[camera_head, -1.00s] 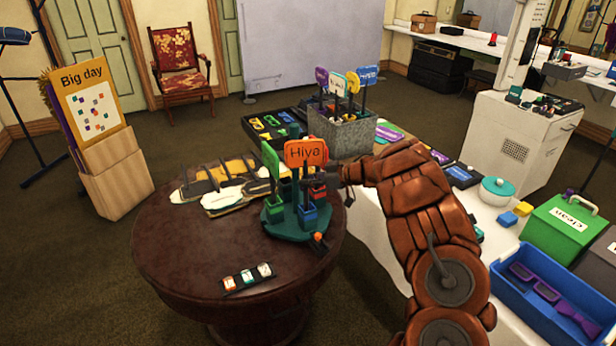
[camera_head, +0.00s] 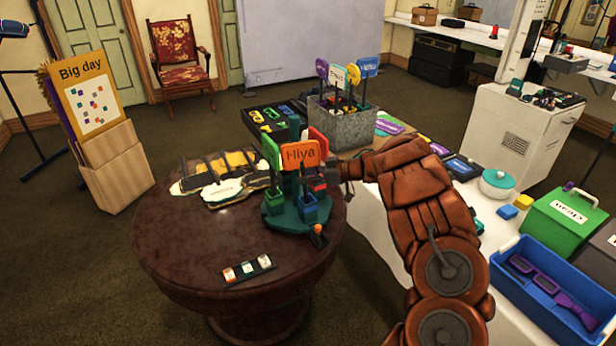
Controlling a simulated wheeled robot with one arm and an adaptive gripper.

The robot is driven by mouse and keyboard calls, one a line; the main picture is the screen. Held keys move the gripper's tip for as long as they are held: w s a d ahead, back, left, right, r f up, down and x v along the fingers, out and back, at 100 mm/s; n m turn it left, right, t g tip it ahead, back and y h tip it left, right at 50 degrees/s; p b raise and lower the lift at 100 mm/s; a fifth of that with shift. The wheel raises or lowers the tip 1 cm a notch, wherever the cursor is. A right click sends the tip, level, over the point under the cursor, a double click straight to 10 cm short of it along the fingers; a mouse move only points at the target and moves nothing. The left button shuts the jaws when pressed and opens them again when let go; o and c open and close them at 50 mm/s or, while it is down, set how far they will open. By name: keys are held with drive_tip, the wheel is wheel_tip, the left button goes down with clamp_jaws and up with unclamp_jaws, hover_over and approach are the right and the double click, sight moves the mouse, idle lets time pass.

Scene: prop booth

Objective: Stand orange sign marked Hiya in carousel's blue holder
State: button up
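The orange sign marked Hiya (camera_head: 301,154) is upright above the carousel (camera_head: 290,222), which stands on the round dark table. Its stem runs down toward the blue holder (camera_head: 308,210) at the carousel's front right. Whether the stem's foot is inside the holder is too small to tell. A green holder (camera_head: 274,203) is at the left with a green sign (camera_head: 270,151) above it. A red sign (camera_head: 319,142) shows partly behind the orange one. My gripper (camera_head: 328,176) is at the stem's right, close to the carousel; its fingertips are small and dark, so their grip is unclear.
A small strip with three tags (camera_head: 247,270) lies at the front. A grey bin of signs (camera_head: 343,124) stands behind. The table's left front is clear.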

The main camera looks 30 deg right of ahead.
drive_tip(key=shift+d, duration=0.1)
drive_tip(key=v, duration=1.2)
idle(0.7)
drive_tip(key=w+d+r+m+t+h, duration=0.2)
drive_tip(key=w+d+r+h, duration=0.15)
drive_tip(key=r+h, duration=0.35)
drive_tip(key=w+d+r+m+t+h, duration=0.15)
drive_tip(key=w+r+h, duration=0.3)
drive_tip(key=r, duration=0.45)
drive_tip(key=s+r+m+g+h, duration=0.3)
drive_tip(key=s+r+m+h, duration=0.1)
drive_tip(key=r, duration=0.1)
drive_tip(key=s+a+f+g+y, duration=0.2)
drive_tip(key=s+a+f+g, duration=0.2)
drive_tip(key=s+a, duration=0.9)
drive_tip(key=s+a+f+g+y, duration=0.3)
drive_tip(key=s+a+f+g, duration=0.2)
drive_tip(key=s+a, duration=0.8)
drive_tip(key=s+a+f+g+y, duration=0.3)
drive_tip(key=s+a+f, duration=0.5)
drive_tip(key=s+a, duration=0.6)
drive_tip(key=s+g, duration=0.1)
drive_tip(key=s, duration=0.1)
drive_tip(key=shift+s, duration=0.25)
